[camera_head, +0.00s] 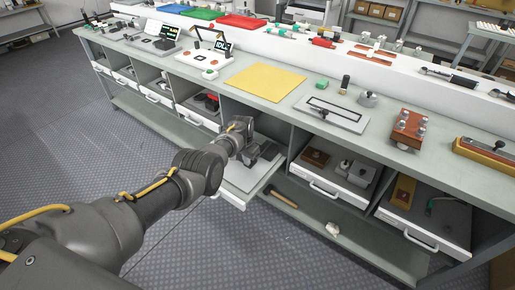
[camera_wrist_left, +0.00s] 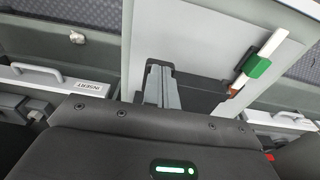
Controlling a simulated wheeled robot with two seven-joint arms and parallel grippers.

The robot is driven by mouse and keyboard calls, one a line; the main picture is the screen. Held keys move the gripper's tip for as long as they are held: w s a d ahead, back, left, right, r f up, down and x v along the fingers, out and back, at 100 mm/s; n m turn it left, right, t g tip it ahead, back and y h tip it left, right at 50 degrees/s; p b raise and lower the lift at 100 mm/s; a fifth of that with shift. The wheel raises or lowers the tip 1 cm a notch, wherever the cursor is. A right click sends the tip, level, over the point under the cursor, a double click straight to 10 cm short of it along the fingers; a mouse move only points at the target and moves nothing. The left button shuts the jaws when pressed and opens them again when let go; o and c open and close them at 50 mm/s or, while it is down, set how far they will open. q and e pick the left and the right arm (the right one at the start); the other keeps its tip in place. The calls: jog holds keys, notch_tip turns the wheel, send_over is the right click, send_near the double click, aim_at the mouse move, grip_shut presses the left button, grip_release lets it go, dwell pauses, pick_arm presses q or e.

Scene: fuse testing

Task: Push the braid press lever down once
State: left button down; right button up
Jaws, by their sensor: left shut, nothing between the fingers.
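My left gripper (camera_head: 249,156) reaches over a pulled-out drawer (camera_head: 233,192) below the bench top; its fingers are shut and empty. The left wrist view shows the closed grey fingers (camera_wrist_left: 161,86) beside a dark block-shaped device (camera_wrist_left: 200,98) in the drawer. A pale bar (camera_wrist_left: 259,60) with a green block (camera_wrist_left: 259,68) on it slants up from beside this device; it looks like the braid press lever, but I cannot be sure. The fingers are apart from the green block. Whether they touch the dark device is unclear. In the head view my gripper hides much of the device.
The bench top (camera_head: 270,110) above carries a yellow mat (camera_head: 265,80), a framed plate (camera_head: 331,114) and a brown block with metal knobs (camera_head: 408,128). Neighbouring compartments hold drawers with white handles. A wooden-handled tool (camera_head: 284,198) lies on the lower shelf.

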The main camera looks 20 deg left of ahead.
pick_arm(q)
jog(key=shift+w+r+p, duration=0.15)
jog(key=shift+r+p, duration=0.4)
jog(key=shift+r, duration=0.35)
jog(key=shift+w+r+p, duration=0.15)
jog(key=shift+r+p, duration=0.4)
jog(key=shift+r, duration=0.35)
jog(key=shift+w+d+r+p, duration=0.1)
jog(key=shift+w+r+p, duration=0.1)
jog(key=shift+r+p, duration=0.5)
jog(key=shift+w+d+r+p, duration=0.1)
jog(key=shift+w+r+p, duration=0.15)
jog(key=shift+r, duration=0.85)
jog(key=shift+r, duration=0.1)
notch_tip(320, 180, up, 7)
jog(key=p, duration=0.4)
jog(key=shift+w+d+p, duration=0.15)
jog(key=shift+w+p, duration=0.15)
jog(key=shift+w, duration=0.15)
jog(key=shift+f, duration=0.2)
